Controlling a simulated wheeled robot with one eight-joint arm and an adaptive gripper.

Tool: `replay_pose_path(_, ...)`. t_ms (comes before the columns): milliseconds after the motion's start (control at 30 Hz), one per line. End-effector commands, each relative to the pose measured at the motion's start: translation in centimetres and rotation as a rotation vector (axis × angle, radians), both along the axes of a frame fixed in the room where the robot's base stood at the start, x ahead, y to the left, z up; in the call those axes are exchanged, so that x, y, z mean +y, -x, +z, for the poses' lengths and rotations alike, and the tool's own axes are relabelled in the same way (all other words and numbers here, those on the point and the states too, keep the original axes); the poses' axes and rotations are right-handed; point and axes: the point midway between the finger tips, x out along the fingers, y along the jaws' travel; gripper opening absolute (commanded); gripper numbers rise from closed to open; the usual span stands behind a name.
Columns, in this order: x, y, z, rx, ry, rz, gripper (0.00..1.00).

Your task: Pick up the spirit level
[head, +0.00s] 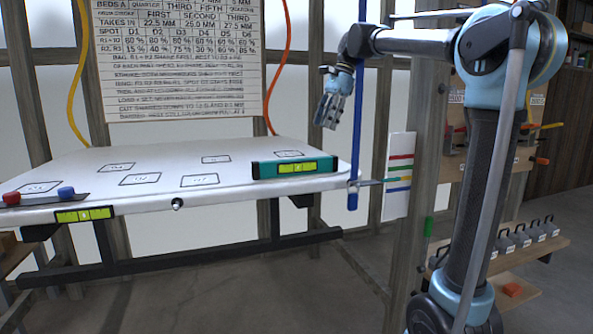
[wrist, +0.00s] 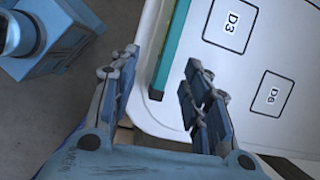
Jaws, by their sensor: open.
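The spirit level (head: 262,170) is a teal bar with dark ends and a yellow-green vial window. It lies near the right front edge of the white roof panel (head: 140,190). My gripper (head: 329,108) is above and to the right of the level, apart from it, pointing down. In the wrist view my gripper (wrist: 160,78) has its fingers spread, with nothing held. The teal level (wrist: 172,48) shows there beyond and between the fingers, its dark end near the panel's rounded corner. Its far end is out of that view.
A blue upright pole (head: 354,140) stands close by my gripper at the panel's right corner. A yellow-green vial (head: 85,215) is on the panel's front edge. Red and blue pieces (head: 66,192) sit at the left. A lettered sign (head: 185,60) hangs behind. The panel's middle is clear.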

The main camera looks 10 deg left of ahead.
Motion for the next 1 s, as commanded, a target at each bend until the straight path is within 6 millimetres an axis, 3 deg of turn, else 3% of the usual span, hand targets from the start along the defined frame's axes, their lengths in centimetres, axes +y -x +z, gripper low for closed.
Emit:
replay_pose_path(100,2.3,-0.7,1.2,0.039,0.001,-0.037,0.43)
replay_pose_path(333,3.9,-0.9,1.2,0.068,0.002,-0.067,0.43)
replay_pose_path(1000,7.4,1.3,-8.7,0.066,0.002,-0.066,0.43)
